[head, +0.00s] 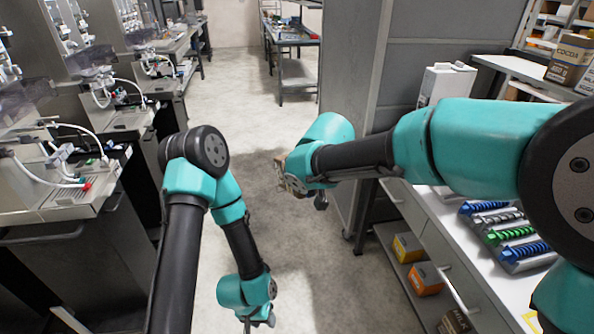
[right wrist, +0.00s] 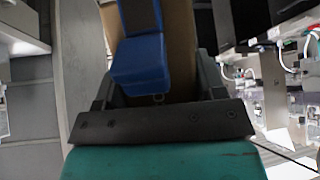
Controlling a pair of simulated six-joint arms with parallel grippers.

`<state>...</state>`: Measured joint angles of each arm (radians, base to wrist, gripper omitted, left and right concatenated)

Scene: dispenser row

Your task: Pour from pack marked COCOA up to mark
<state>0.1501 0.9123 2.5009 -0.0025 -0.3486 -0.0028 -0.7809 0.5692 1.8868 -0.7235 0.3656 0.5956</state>
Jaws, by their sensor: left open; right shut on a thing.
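My right gripper (head: 284,180) hangs over the aisle in the head view, mostly hidden by its own wrist. In the right wrist view it is shut on a brown thing (right wrist: 183,50) between its fingers. A blue block with a dark upper face (right wrist: 140,65) shows in front of the brown surface; I cannot tell whether it is part of it. No lettering is readable on the held thing. My left gripper (head: 257,321) points down at the lower edge of the head view, open, low over the floor. A brown carton marked COCOA (head: 569,62) stands on the upper right shelf.
Dispensing machines with white hoses (head: 70,165) line the left side. On the right counter lie blue, grey and green tools (head: 510,234) in a rack. A white pack (head: 447,82) stands behind, and orange boxes (head: 424,278) sit below. The aisle floor is clear.

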